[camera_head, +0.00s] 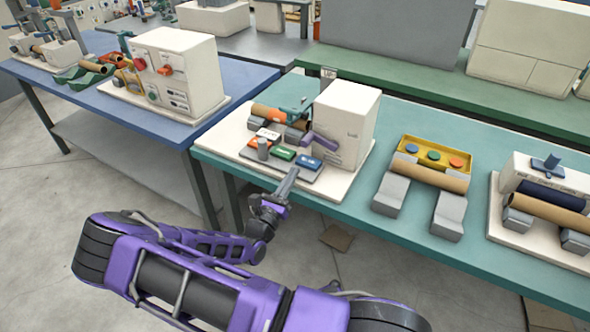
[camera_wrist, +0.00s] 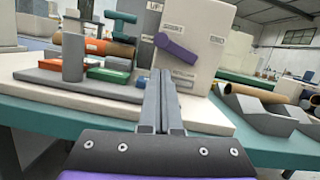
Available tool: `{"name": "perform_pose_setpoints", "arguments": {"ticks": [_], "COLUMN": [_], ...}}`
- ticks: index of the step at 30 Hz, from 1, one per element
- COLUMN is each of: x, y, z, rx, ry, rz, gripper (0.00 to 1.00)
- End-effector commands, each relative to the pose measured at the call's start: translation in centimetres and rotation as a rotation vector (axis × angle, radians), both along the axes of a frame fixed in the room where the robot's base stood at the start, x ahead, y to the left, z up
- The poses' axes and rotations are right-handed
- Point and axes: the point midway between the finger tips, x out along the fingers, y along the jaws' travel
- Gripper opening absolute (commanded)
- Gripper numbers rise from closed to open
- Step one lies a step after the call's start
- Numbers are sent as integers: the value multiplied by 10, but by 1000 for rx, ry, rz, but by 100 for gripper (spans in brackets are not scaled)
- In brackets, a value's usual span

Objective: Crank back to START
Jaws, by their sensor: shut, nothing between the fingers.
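The winder is a cream box (camera_head: 345,118) on a cream base plate at the left end of the teal table. A purple crank (camera_head: 321,139) sits on its front face, sloping down to the right. The crank also shows in the wrist view (camera_wrist: 177,49), among small labels too small to read. My gripper (camera_head: 293,170) is in front of the base plate, fingers together and empty. In the wrist view its fingertips (camera_wrist: 163,66) overlap the face just below the crank's left end; I cannot tell the gap in depth, and no grip on the crank shows.
Left of the box is a grey panel with orange, green (camera_head: 282,154) and blue (camera_head: 308,162) blocks and an upright grey post (camera_head: 263,149). A cardboard tube (camera_head: 272,111) lies behind. Grey cradles (camera_head: 390,194) with a yellow tray (camera_head: 435,153) stand to the right.

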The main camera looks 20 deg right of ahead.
Motion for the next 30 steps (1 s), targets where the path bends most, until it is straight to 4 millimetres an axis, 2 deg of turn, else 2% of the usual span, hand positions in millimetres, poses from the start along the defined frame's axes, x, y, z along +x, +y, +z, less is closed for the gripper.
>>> {"name": "perform_pose_setpoints", "arguments": {"ticks": [6,12,18,30], "x": [26,43,49,52], "y": [-33,-52,-59,-59], "z": [10,16,19,19], "rx": [-1,-1,-1,2], "ry": [1,3,3,-1], "rz": [-3,-2,-1,-1], "gripper": [0,0,0,0]}}
